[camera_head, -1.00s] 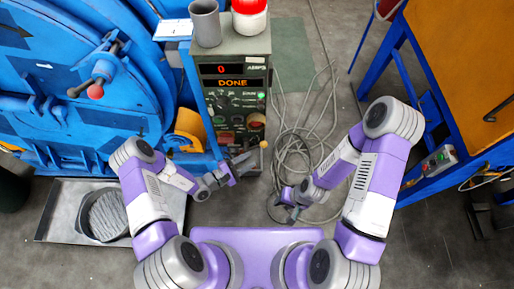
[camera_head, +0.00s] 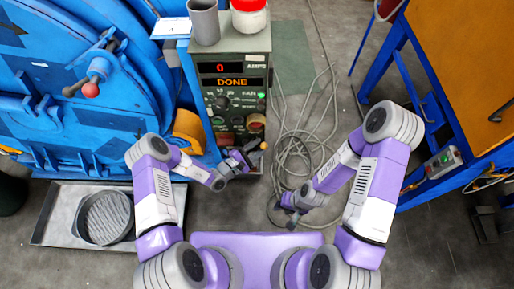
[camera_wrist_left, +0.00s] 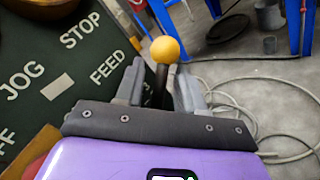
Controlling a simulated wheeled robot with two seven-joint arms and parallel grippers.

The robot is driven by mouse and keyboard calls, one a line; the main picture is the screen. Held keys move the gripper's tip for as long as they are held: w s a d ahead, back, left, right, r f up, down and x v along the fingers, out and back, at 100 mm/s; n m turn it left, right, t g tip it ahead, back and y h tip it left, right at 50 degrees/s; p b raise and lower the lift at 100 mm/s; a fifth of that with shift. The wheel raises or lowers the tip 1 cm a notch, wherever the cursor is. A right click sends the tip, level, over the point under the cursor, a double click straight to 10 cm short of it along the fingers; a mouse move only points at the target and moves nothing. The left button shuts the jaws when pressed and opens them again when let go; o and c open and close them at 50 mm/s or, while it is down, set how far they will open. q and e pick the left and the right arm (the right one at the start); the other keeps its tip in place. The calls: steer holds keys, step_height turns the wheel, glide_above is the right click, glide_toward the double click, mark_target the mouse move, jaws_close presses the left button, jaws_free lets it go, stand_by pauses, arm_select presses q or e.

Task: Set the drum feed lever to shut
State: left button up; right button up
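The drum feed lever is a dark rod with a yellow ball knob (camera_wrist_left: 165,49), beside the word FEED on the dark green panel. In the head view its knob (camera_head: 263,146) sits at the panel's lower right corner. My left gripper (camera_wrist_left: 160,88) is open, with one finger on each side of the rod and the knob standing above them. A gap shows between the fingers; contact with the rod cannot be told. In the head view my left gripper (camera_head: 250,153) is at the lever. My right gripper (camera_head: 287,207) hangs low over the floor, its opening too small to tell.
The control box (camera_head: 233,94) shows DONE and carries a grey cup (camera_head: 204,22) and a red-topped jar (camera_head: 249,16). A blue drum machine (camera_head: 75,85) stands left, with a tray (camera_head: 55,220) below. Cables (camera_head: 300,150) lie on the floor right of the box.

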arm_select(q)
jaws_close()
